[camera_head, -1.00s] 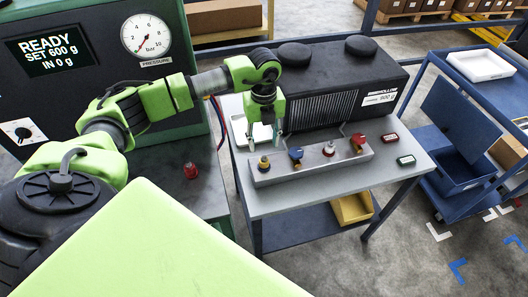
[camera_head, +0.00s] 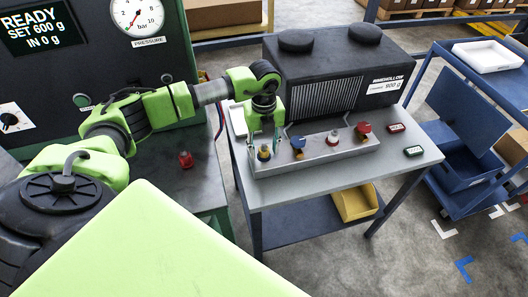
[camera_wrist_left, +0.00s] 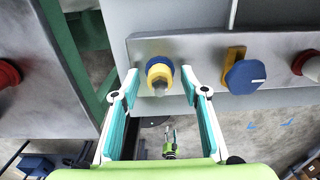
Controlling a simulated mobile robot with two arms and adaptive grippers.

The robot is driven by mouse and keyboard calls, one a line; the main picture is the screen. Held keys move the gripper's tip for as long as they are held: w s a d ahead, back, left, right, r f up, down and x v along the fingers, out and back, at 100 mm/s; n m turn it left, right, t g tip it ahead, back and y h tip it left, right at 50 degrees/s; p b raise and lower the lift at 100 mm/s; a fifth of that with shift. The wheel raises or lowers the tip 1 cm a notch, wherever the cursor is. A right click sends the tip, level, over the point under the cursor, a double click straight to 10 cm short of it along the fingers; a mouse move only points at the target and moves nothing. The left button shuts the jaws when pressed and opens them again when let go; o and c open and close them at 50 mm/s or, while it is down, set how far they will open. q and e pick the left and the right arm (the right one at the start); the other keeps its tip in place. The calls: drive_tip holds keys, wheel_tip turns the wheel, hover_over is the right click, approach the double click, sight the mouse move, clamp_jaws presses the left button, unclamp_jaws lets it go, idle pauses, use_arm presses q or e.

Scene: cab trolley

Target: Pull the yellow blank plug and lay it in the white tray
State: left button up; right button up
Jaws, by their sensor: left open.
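The yellow blank plug (camera_head: 264,153) is at the left end of a grey metal manifold block (camera_head: 316,150) on the table. In the left wrist view the yellow plug (camera_wrist_left: 160,72) has a blue ring behind it and a grey tip. My left gripper (camera_head: 264,145) is open above the plug. In the wrist view the left gripper's teal-padded fingers (camera_wrist_left: 166,97) stand on either side of the plug, with gaps. A white tray (camera_head: 237,118) lies on the table behind the gripper, partly hidden.
Beside the plug are a blue knob (camera_head: 298,142) and a red-topped fitting (camera_head: 363,130). A black heater-like unit (camera_head: 335,75) stands behind the block. Another white tray (camera_head: 487,55) is on the blue cart. A yellow bin (camera_head: 355,201) sits on the lower shelf.

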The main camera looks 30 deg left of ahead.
sight(264, 145)
idle(0.9)
use_arm(q)
clamp_jaws()
drive_tip(key=shift+r, duration=0.1)
drive_tip(key=shift+r, duration=0.1)
drive_tip(key=shift+w+r+p, duration=0.1)
drive_tip(key=shift+r+p, duration=0.25)
drive_tip(key=shift+p, duration=0.05)
drive_tip(key=shift+r+p, duration=0.35)
drive_tip(key=shift+r, duration=0.2)
drive_tip(key=shift+r+p, duration=1.3)
drive_tip(key=shift+r, duration=0.65)
